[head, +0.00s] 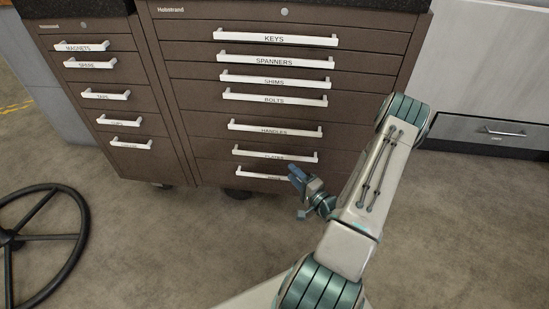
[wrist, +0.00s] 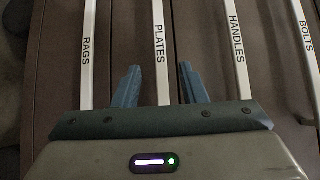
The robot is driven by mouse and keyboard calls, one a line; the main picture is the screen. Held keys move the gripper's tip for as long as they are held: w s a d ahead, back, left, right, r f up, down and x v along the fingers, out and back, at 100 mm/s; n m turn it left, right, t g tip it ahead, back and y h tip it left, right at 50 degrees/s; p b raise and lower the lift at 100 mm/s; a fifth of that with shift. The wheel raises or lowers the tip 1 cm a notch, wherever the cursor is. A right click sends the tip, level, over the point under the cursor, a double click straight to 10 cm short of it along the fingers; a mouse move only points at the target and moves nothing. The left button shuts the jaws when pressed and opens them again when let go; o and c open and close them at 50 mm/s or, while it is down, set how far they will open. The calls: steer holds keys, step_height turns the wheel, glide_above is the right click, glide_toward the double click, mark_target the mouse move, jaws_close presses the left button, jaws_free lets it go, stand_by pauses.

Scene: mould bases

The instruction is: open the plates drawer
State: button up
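The plates drawer has a white bar handle (head: 275,156) low on the brown cabinet, second from the bottom. In the wrist view the handle marked PLATES (wrist: 160,40) runs lengthwise between my two blue fingers. My gripper (head: 295,174) is open and empty, near the right end of the plates and rags handles in the head view. It also shows in the wrist view (wrist: 160,70), with a gap between each finger and the bar. I cannot tell how far the fingertips are from the drawer front. The drawer looks shut.
The rags handle (wrist: 88,55) and the handles-drawer handle (wrist: 237,50) lie on either side of the fingers. A narrower drawer cabinet (head: 92,100) stands left, a grey cabinet (head: 485,80) right. A black wheel-shaped object (head: 35,215) is at lower left. The floor in front is clear.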

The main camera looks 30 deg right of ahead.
mark_target(276, 157)
steer(key=w, duration=0.3)
steer(key=w+a+b, duration=0.1)
steer(key=w, duration=0.3)
steer(key=w+a+b, duration=0.1)
steer(key=w, duration=0.2)
steer(key=shift+w+a, duration=0.1)
steer(key=shift+w, duration=0.25)
jaws_close()
